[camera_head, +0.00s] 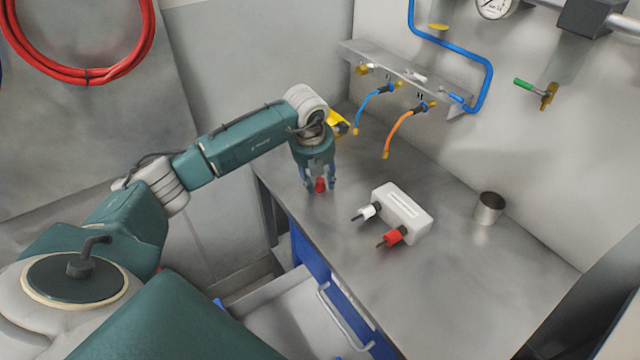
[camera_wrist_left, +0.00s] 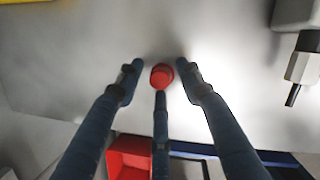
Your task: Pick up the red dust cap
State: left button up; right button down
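The red dust cap (camera_head: 320,185) is at the left end of the metal bench top. It also shows in the left wrist view (camera_wrist_left: 161,76), between the spread fingers. My left gripper (camera_head: 320,187) points down over the cap, with its fingers open on both sides of it. In the left wrist view, gaps show between the cap and the two outer fingers, and a middle finger reaches up to the cap's lower edge. I cannot tell whether that finger touches it. My right gripper is not in view.
A white block (camera_head: 404,208) with a white plug (camera_head: 369,211) and a red plug (camera_head: 393,236) lies right of the gripper. A metal cup (camera_head: 488,208) stands farther right. Blue (camera_head: 371,97) and orange (camera_head: 397,130) hoses hang from the wall shelf. An open drawer (camera_head: 300,315) sticks out below.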

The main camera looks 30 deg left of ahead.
pick_arm(q)
jog(key=c, duration=0.4)
jog(key=shift+r, duration=0.1)
jog(key=shift+c, duration=0.2)
